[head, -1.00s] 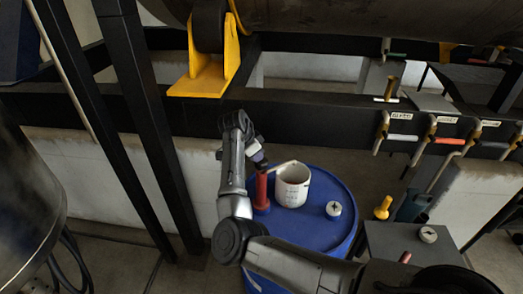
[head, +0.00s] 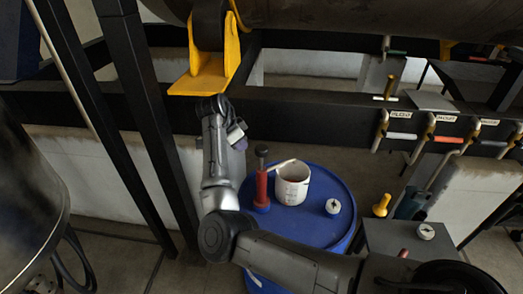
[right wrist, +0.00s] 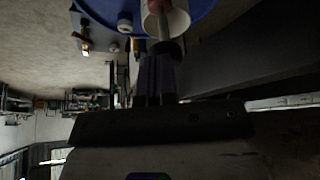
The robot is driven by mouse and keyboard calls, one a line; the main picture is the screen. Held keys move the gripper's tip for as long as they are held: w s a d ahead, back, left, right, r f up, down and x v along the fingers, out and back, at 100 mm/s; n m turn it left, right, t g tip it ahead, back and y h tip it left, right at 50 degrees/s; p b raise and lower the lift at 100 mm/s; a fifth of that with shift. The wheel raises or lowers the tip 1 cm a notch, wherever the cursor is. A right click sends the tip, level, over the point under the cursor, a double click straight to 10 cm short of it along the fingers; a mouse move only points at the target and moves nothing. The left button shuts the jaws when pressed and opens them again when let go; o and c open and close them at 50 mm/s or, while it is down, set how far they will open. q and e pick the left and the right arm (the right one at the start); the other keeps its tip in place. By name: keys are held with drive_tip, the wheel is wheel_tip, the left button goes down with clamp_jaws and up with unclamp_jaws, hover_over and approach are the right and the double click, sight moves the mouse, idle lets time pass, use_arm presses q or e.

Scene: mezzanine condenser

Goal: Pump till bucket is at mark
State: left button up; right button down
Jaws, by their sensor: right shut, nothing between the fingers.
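A white bucket (head: 291,186) with marks on its side stands on the blue drum (head: 325,228). Its liquid level cannot be made out. Left of it on the drum stands a red hand pump (head: 262,188), its spout reaching to the bucket rim and its dark knob (head: 262,151) above the body on a short rod. My right gripper (head: 237,136) is shut and empty, up and left of the knob, apart from it in the head view. In the right wrist view its fingers (right wrist: 155,78) point toward the knob (right wrist: 165,48), with the bucket (right wrist: 178,20) beyond. My left gripper is not in view.
A white round cap (head: 333,206) sits on the drum's right side. A yellow-handled item (head: 382,206) and a grey box (head: 412,240) stand to the right. A dark beam with a yellow bracket (head: 205,77) runs behind my right gripper. Dark posts (head: 150,130) stand to the left.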

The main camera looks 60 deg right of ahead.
drive_tip(key=v, duration=0.7)
idle(0.6)
